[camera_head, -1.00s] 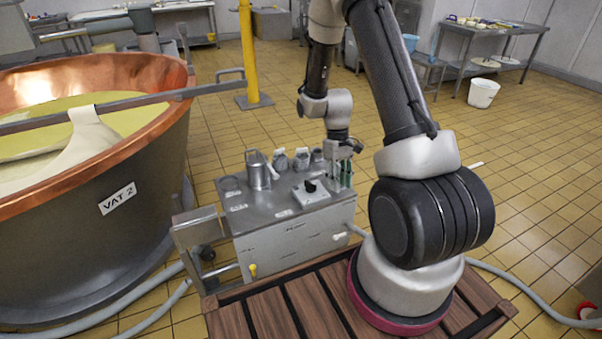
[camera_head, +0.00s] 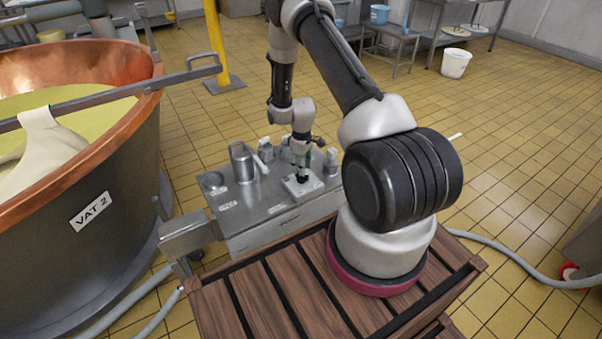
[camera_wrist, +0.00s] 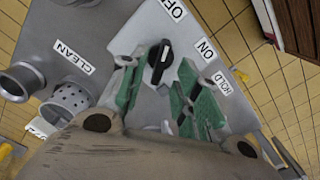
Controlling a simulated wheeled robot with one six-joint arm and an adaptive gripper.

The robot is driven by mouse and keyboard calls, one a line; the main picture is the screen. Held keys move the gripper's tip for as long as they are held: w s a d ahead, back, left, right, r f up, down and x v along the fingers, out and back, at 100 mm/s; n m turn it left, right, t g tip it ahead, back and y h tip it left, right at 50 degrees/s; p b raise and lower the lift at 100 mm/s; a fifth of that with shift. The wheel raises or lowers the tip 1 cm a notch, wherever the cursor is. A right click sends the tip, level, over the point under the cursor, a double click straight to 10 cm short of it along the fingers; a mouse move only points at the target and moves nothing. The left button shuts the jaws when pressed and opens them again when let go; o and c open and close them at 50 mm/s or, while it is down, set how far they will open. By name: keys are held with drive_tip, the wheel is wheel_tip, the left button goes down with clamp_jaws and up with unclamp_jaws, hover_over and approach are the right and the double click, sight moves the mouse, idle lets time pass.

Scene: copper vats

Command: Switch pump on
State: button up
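A black rotary knob (camera_wrist: 160,62) sits on a light grey switch plate (camera_wrist: 187,75). A white mark on the knob points roughly toward the OFF label (camera_wrist: 174,9); the ON label (camera_wrist: 207,48) is to its right. In the head view the switch plate (camera_head: 304,188) is on top of the metal pump cabinet (camera_head: 240,208). My gripper (camera_wrist: 165,90) is open above the plate, its green fingertips on either side of the knob and apart from each other. Contact with the knob cannot be told. In the head view my gripper (camera_head: 302,162) is small and partly hides the knob.
Metal cups and a jug (camera_head: 242,162) stand on the cabinet near my gripper. The copper vat (camera_head: 110,70) labelled VAT 2 is to the left. A wooden slatted platform (camera_head: 262,300) is in front, with hoses on the floor. Tiled floor to the right is mostly clear.

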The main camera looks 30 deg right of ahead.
wheel_tip(320, 180, down, 4)
drive_tip(key=shift+f, duration=0.1)
clamp_jaws()
drive_tip(key=shift+m, duration=0.4)
drive_tip(key=m, duration=1.1)
idle(0.4)
idle(0.6)
